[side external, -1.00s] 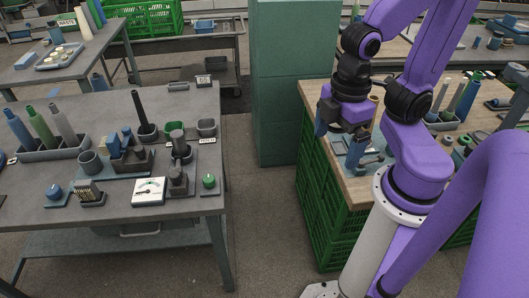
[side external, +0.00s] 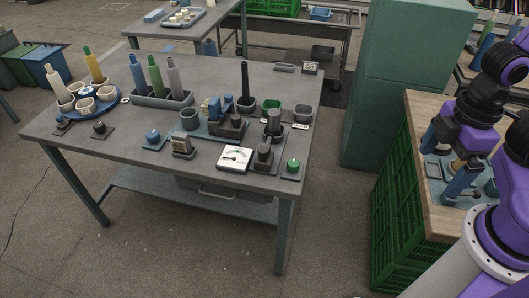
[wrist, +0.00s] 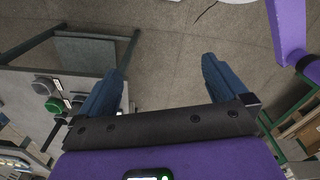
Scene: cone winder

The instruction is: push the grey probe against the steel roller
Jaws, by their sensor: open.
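On the grey table, a small dark grey block unit (side external: 264,155), which looks like the grey probe, stands beside the white dial meter (side external: 235,157). Behind it is an upright dark cylinder unit (side external: 273,124), perhaps with the steel roller; I cannot tell them apart surely at this size. My gripper (side external: 448,160) is at the right of the side view, over the wooden-topped stand and well away from the grey table. Its two blue fingers are apart and empty, as the wrist view (wrist: 162,65) also shows.
A green button (side external: 292,165) sits at the near right corner of the grey table (side external: 130,150). Cups, a tall dark post (side external: 245,85) and a spool rack (side external: 160,97) stand behind. A green cabinet (side external: 405,80) and green crate (side external: 400,220) flank a floor gap.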

